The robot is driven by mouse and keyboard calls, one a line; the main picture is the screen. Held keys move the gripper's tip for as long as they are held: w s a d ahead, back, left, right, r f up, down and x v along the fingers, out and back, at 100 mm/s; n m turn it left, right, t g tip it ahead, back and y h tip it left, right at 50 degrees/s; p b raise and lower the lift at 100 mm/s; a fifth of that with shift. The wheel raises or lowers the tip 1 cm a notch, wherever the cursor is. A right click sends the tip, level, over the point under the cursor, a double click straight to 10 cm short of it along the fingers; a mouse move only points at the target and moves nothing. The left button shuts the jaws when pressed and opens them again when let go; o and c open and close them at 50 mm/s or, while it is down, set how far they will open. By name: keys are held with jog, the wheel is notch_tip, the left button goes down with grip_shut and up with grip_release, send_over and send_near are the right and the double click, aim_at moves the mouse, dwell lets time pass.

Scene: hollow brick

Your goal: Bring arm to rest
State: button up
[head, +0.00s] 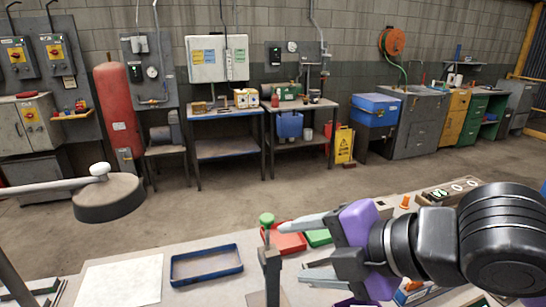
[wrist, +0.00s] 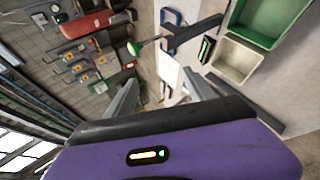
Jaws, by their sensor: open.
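My gripper (head: 294,252) is at the right of the head view, above the light workbench (head: 215,285), with its fingers pointing left. Its two grey fingers are apart with nothing between them. In the wrist view my gripper (wrist: 158,88) also shows spread fingers with an empty gap. A dark upright post (head: 271,272) with a green knob (head: 266,219) stands just left of the fingertips in the head view. The green knob also shows in the wrist view (wrist: 134,48), beyond the fingers. I cannot tell the exact distance between them.
On the bench are a blue tray (head: 207,265), a white sheet (head: 122,283), a red bin (head: 289,243) and a green bin (head: 318,238) partly behind my gripper. Open floor (head: 230,205) lies behind.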

jog(key=w+a+r+m+t+y, duration=0.1)
jog(key=a+r+m+t+y, duration=0.25)
jog(key=r, duration=0.45)
jog(key=d+r+m+t, duration=0.8)
jog(key=r+m+t, duration=0.2)
jog(key=m, duration=0.2)
jog(key=s+d+f+m+h, duration=0.4)
jog(key=f+m+h, duration=0.15)
jog(key=f, duration=0.25)
jog(key=s+d+f+m+t+h, duration=0.1)
jog(key=s+d+f+m+h, duration=0.35)
jog(key=f+m, duration=0.2)
jog(key=s+d+f+m+h, duration=0.35)
jog(key=f+m+h, duration=0.2)
jog(key=f, duration=0.25)
jog(key=s+f+n+g+y, duration=0.1)
jog(key=s+f+n+g, duration=0.2)
jog(key=s+f, duration=0.5)
jog(key=s+a+f+n+g+y, duration=0.1)
jog(key=s+f+n+g+y, duration=0.1)
jog(key=s+f, duration=0.6)
jog(key=s+n+g, duration=0.1)
jog(key=s, duration=0.4)
jog(key=shift+s+f+g, duration=0.15)
jog(key=shift+g, duration=0.2)
